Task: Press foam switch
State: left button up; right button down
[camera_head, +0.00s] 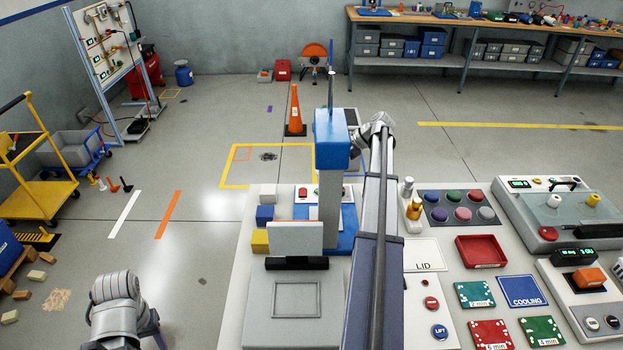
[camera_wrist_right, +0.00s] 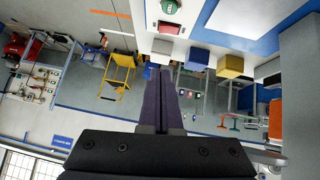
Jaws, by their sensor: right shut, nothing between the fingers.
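No label reading foam is legible, so I cannot tell which control is the foam switch. In the right wrist view a red button (camera_wrist_right: 168,28) and a green one (camera_wrist_right: 169,7) show beyond the fingers. My right gripper (camera_wrist_right: 167,72) is shut and empty, its fingertips apart from the red button in the picture. In the head view, my right arm reaches far forward beside the column and its gripper is hidden. My left arm shows at the lower left; its gripper is not visible.
White (camera_head: 268,191), blue (camera_head: 264,215) and yellow (camera_head: 260,241) blocks line the table's left edge. Coloured buttons (camera_head: 462,207), a red tray (camera_head: 481,251) and a LIFT button (camera_head: 439,331) lie right of my arm. An orange cone (camera_head: 295,112) stands on the floor.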

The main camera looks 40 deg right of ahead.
jog(key=b, duration=0.7)
send_over(301, 189)
jog(key=s+d, duration=0.2)
jog(key=s, duration=0.1)
jog(key=f, duration=0.7)
jog(key=shift+w+a+f, duration=0.15)
jog(key=shift+a, duration=0.05)
jog(key=shift+w+f+b, duration=0.15)
jog(key=shift+f+b, duration=0.45)
jog(key=shift+b, duration=0.05)
jog(key=shift+w+f+b, duration=0.15)
jog(key=shift+f+b, duration=0.4)
jog(key=shift+b, duration=0.05)
jog(key=shift+w+f+b, duration=0.1)
jog(key=shift+f+b, duration=0.6)
jog(key=shift+d+f+b, duration=0.1)
jog(key=shift+f+b, duration=0.2)
jog(key=shift+b, duration=0.05)
jog(key=shift+r, duration=0.1)
